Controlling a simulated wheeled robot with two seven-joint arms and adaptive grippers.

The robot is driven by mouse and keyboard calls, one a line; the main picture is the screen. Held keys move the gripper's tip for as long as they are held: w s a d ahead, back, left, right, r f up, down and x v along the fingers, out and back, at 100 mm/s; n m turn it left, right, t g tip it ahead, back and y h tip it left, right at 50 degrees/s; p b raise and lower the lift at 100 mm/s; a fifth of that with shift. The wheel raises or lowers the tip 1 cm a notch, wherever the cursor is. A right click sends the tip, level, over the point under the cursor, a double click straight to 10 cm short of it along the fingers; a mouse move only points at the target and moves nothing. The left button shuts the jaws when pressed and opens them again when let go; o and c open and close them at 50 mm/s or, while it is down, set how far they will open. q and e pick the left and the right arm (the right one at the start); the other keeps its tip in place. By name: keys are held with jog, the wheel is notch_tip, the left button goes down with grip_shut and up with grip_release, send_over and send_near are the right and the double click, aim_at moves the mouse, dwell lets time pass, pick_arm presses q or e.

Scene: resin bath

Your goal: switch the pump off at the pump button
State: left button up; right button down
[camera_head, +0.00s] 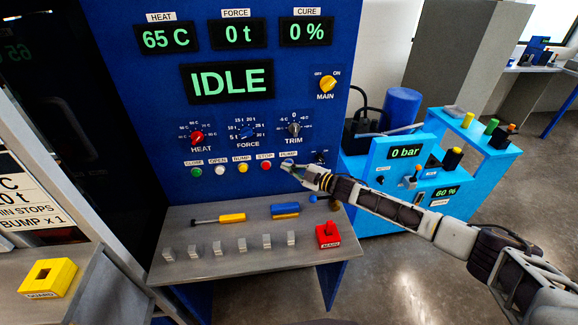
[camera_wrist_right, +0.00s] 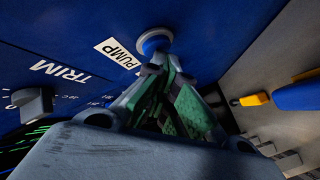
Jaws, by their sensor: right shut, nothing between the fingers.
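The pump button is a round blue knob with a pale rim (camera_wrist_right: 155,40) beside the white PUMP label (camera_wrist_right: 118,52) in the right wrist view. In the head view the PUMP label (camera_head: 288,155) shows at the right end of the panel's button row, and my gripper covers most of the button there. My right gripper (camera_head: 290,168) is shut and empty, its tips at the button. In the wrist view its fingertips (camera_wrist_right: 163,68) are right at the button's edge; I cannot tell whether they touch it. My left gripper is not in view.
The blue panel (camera_head: 225,120) shows IDLE, 65 C, 0 t and 0 %. The red stop button (camera_head: 266,166) and TRIM knob (camera_head: 294,129) are close by. The grey shelf (camera_head: 215,265) below bears tools and a red block (camera_head: 328,236). A light-blue unit (camera_head: 385,215) reading 0 bar stands right.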

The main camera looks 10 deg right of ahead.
jog(key=shift+s, duration=0.2)
jog(key=shift+s+p, duration=0.5)
jog(key=shift+s, duration=0.2)
jog(key=shift+s, duration=0.15)
jog(key=s+p, duration=0.2)
jog(key=s, duration=0.2)
jog(key=shift+s+d, duration=0.1)
jog(key=shift+s, duration=0.3)
dwell(0.9)
